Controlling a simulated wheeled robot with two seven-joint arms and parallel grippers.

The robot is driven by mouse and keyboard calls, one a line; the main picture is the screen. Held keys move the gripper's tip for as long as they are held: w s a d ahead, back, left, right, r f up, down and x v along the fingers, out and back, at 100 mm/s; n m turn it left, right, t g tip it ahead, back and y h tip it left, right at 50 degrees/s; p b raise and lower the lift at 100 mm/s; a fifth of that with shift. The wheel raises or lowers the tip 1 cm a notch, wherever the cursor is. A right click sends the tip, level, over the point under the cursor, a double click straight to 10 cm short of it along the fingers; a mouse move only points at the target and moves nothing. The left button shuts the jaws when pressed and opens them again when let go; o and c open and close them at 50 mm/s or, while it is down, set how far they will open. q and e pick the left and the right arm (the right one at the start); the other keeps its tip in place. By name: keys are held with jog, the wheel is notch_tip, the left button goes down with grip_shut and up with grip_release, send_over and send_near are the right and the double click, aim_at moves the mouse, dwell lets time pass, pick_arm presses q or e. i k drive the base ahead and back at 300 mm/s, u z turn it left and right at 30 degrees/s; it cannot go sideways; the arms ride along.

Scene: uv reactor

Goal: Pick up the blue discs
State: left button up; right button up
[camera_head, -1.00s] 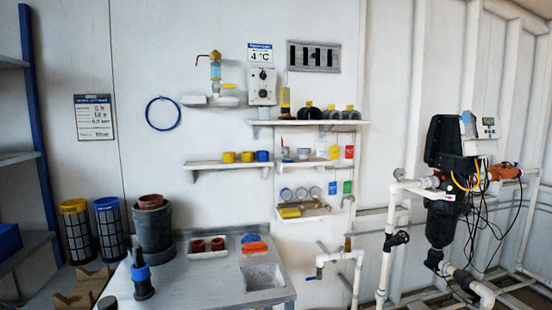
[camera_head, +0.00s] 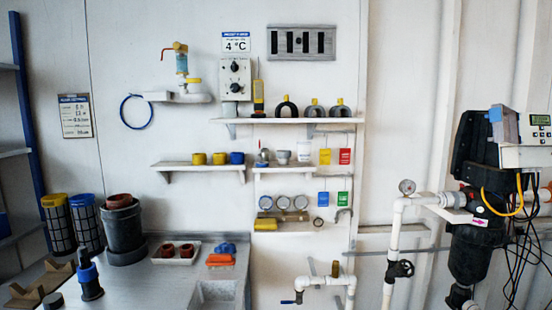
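I cannot make out for certain which things are the blue discs. A blue-topped cylinder (camera_head: 88,222) with dark mesh sides stands at the left beside a yellow-topped one. A small blue cup-like piece (camera_head: 237,158) sits at the right end of the left wall shelf. A blue item (camera_head: 224,249) lies on the workbench behind an orange one. A dark upright piece with a blue collar (camera_head: 89,276) stands at the bench's left. Neither of my grippers is in view.
The grey workbench (camera_head: 165,285) holds a dark pot (camera_head: 123,232), a white tray (camera_head: 176,261) and a basin (camera_head: 217,292). Wall shelves hang above it. White pipes (camera_head: 390,255) and a black pump unit (camera_head: 475,210) stand at the right.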

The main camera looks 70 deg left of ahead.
aim_at(237, 158)
jog(key=u, duration=0.25)
jog(key=i, duration=0.95)
jog(key=u, duration=1.4)
jog(key=i, duration=0.8)
jog(key=u, duration=0.85)
